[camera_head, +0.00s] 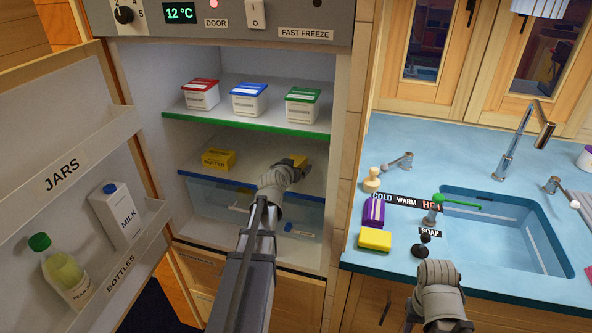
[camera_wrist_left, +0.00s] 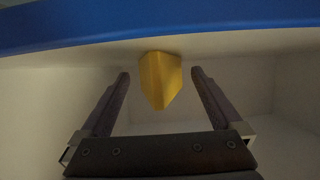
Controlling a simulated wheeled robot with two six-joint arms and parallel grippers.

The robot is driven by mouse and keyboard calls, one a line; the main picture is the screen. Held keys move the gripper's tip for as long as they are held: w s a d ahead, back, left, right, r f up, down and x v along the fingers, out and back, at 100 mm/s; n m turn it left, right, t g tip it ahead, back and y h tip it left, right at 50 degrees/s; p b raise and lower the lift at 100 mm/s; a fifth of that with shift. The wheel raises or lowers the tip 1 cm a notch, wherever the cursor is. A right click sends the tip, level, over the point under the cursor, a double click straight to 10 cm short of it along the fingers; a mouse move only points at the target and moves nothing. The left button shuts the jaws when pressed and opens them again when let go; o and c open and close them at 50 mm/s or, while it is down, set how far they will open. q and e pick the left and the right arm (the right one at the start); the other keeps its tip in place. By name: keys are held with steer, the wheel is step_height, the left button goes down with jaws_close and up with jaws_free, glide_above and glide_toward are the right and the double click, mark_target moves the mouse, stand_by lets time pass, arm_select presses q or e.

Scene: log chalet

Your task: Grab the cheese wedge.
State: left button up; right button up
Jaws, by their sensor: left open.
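The cheese wedge (camera_head: 299,159) is a small yellow block on the middle shelf (camera_head: 256,184) of the open fridge, right of the butter. My left gripper (camera_head: 290,170) reaches into the fridge just in front of it and hides part of it. In the left wrist view the yellow wedge (camera_wrist_left: 160,79) shows between the spread fingers of the left gripper (camera_wrist_left: 160,80), with a gap on each side. The fingers are open and do not touch it. My right arm's end (camera_head: 440,283) is low in front of the sink counter; its jaws cannot be made out.
A butter pack (camera_head: 218,159) sits left on the same shelf. Three lidded tubs stand above, the middle one blue-lidded (camera_head: 249,99). A blue-rimmed drawer (camera_head: 222,201) lies below. The open door holds a milk carton (camera_head: 117,215) and a bottle (camera_head: 62,269). The sink (camera_head: 500,230) is right.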

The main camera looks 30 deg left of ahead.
arm_select(q)
jaws_close()
stand_by(0.8)
steer(key=shift+r, duration=0.15)
steer(key=shift+s+a+r+p, duration=0.1)
steer(key=shift+a+r+p, duration=0.15)
steer(key=shift+r+p, duration=0.35)
step_height(320, 180, up, 7)
steer(key=p, duration=0.6)
steer(key=shift+f+p, duration=0.2)
steer(key=shift+p, duration=0.2)
steer(key=s+a, duration=0.2)
steer(key=a, duration=0.7)
steer(key=s+a+f, duration=0.1)
steer(key=s+a, duration=0.1)
steer(key=a, duration=0.8)
steer(key=shift+s+b, duration=0.3)
steer(key=shift+b, duration=0.15)
